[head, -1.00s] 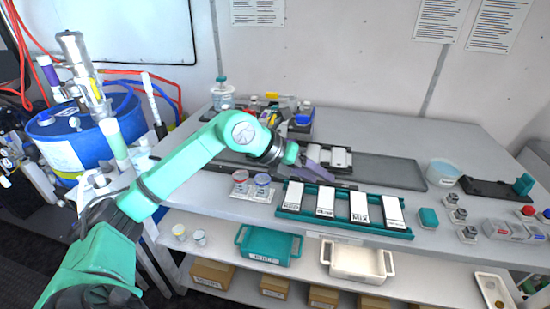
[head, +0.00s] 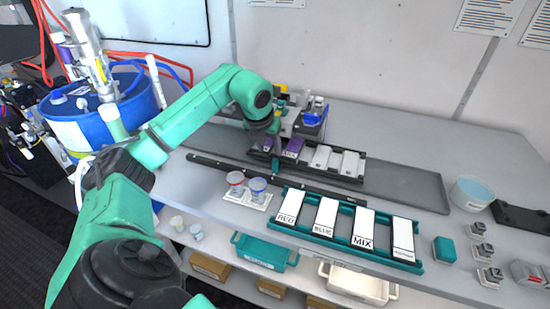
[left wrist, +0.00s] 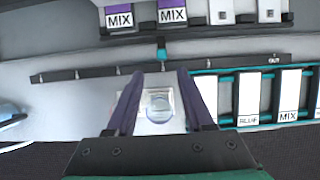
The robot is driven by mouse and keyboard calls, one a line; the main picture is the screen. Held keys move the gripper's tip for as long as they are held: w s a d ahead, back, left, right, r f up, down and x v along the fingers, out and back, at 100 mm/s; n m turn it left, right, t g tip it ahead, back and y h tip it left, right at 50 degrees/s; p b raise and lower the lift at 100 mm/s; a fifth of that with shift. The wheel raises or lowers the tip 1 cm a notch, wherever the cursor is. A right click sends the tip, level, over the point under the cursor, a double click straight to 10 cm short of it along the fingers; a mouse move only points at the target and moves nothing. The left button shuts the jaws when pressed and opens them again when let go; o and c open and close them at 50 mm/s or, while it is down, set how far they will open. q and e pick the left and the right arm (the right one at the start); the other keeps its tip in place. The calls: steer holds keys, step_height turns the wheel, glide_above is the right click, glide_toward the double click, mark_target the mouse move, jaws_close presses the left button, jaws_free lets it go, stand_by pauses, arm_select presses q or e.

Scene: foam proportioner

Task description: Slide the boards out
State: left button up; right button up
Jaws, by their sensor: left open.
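A back rack (head: 362,180) holds upright-label boards: two purple MIX boards (head: 293,147) at its left and two pale boards (head: 321,156) to their right. In the left wrist view the MIX boards (left wrist: 172,14) show at the top. A long dark rail (head: 320,191) marked OUT lies in front of the rack, with a teal tab (left wrist: 162,53) on it. My left gripper (left wrist: 160,78) is open and empty, its purple fingers apart over the bench. In the head view my arm partly hides the gripper and the leftmost MIX board. My right gripper is not in view.
A teal rack (head: 345,246) with RED, BLUE, MIX and another white-faced board stands at the front. Two cups (head: 258,188) on a white tray sit left of it. A grey mat (head: 405,187) lies right of the back rack. A tub (head: 471,192) stands at right.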

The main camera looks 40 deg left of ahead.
mark_target(275, 159)
arm_select(q)
steer(key=x, duration=0.2)
steer(key=p+x, duration=0.1)
steer(key=x, duration=0.2)
steer(key=shift+w+f, duration=0.1)
steer(key=shift+w, duration=0.35)
steer(key=x, duration=0.3)
steer(key=shift+w+p, duration=0.2)
steer(key=shift+p, duration=0.15)
steer(key=shift+f, duration=0.3)
steer(key=shift+s, duration=0.15)
steer(key=shift+c, duration=0.3)
jaws_close()
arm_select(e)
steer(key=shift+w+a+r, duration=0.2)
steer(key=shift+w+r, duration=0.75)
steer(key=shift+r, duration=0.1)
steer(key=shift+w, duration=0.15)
